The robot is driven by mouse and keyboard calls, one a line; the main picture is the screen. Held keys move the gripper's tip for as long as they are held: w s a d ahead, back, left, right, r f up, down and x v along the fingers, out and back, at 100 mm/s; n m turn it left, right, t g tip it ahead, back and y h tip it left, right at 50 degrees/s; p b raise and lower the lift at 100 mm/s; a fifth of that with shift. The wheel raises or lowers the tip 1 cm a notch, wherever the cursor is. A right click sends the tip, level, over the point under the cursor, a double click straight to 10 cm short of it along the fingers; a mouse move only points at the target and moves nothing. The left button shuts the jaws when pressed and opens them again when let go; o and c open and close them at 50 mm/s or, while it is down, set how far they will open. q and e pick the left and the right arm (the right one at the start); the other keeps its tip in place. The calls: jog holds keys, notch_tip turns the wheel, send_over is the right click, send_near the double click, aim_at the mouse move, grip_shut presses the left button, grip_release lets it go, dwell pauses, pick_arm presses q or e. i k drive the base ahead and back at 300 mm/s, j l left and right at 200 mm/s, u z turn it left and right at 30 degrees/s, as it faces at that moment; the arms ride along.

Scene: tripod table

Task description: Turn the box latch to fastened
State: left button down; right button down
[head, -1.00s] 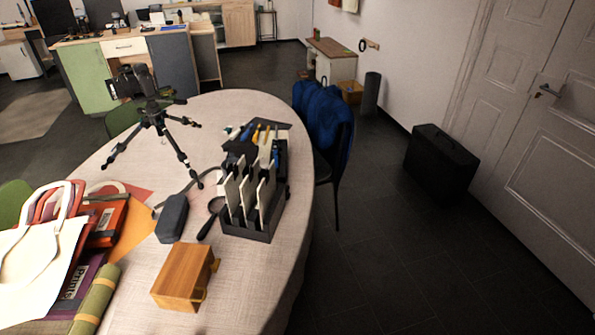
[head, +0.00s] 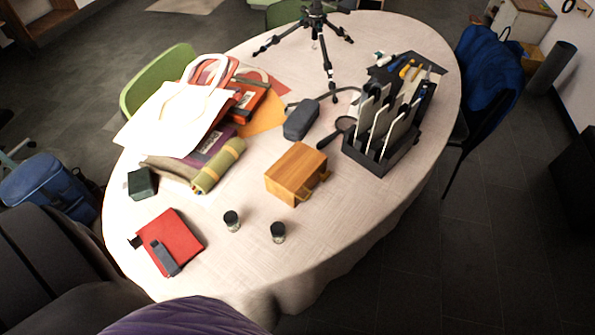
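A wooden box (head: 295,172) sits near the middle of the oval table (head: 330,222), toward its right front side. A small brass-coloured latch (head: 311,190) shows on its right-hand face; it is too small to tell how it is turned. Neither of my grippers is in the head view.
A black organizer (head: 388,145) with upright panels stands right of the box. A dark pouch (head: 301,120), a rolled olive mat (head: 218,165), two small jars (head: 278,232) and a red notebook (head: 170,242) lie around it. A blue-draped chair (head: 488,75) stands at the right.

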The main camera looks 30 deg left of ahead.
aim_at(324, 177)
jog(key=i+l+u, duration=0.2)
jog(key=u, duration=0.3)
jog(key=i+l+u, duration=0.25)
jog(key=u, duration=0.2)
jog(key=i+l+u, duration=0.15)
jog(key=l+u, duration=0.35)
jog(key=i+l+u, duration=0.1)
jog(key=l+u, duration=0.2)
jog(key=u, duration=0.15)
jog(key=l+u, duration=0.95)
jog(key=k+l+u, duration=0.15)
jog(key=l+u, duration=0.15)
jog(key=u, duration=0.2)
